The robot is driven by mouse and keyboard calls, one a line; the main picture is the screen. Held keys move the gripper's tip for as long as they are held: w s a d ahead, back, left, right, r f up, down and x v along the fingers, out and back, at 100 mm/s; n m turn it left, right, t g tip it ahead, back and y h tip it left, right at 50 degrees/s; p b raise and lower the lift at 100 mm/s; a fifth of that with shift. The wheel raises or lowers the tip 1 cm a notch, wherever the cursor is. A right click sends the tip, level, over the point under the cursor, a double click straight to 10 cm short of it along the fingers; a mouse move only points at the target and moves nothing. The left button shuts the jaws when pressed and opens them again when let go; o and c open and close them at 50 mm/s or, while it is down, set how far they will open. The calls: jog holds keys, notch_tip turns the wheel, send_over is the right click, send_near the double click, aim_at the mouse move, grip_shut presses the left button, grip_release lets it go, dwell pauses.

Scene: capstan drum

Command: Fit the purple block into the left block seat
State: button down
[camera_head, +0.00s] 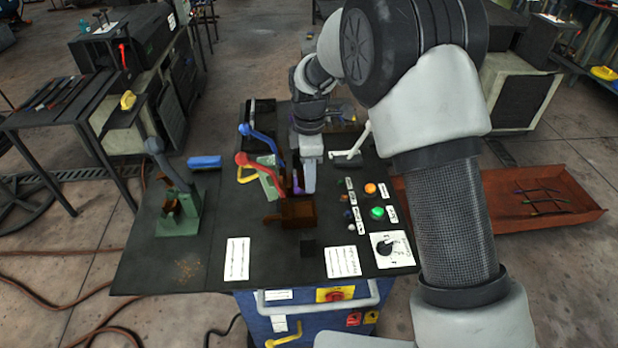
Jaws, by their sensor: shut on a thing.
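My gripper (302,186) points down over the middle of the dark table. It is shut on the purple block (296,181), of which only a small part shows beside the finger. A brown-orange fixture (297,212) stands just below and in front of the gripper, with a taller upright part on its left. I cannot tell which part of it is the left block seat, or whether the purple block touches it. The gripper hides part of the area behind.
Red (245,160) and blue (252,133) levers stand left of the gripper, and a white lever (362,142) to its right. A green-based press (178,212) stands at the left. Buttons (377,213) are at the right.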

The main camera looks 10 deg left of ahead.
jog(key=shift+a+f, duration=0.1)
jog(key=shift+a, duration=0.05)
jog(key=shift+w+f+b, duration=0.1)
jog(key=shift+f+b, duration=2.4)
jog(key=shift+f, duration=1.45)
jog(key=c, duration=1.3)
grip_release()
notch_tip(320, 180, up, 18)
jog(key=shift+f+p, duration=0.25)
jog(key=shift+p, duration=0.4)
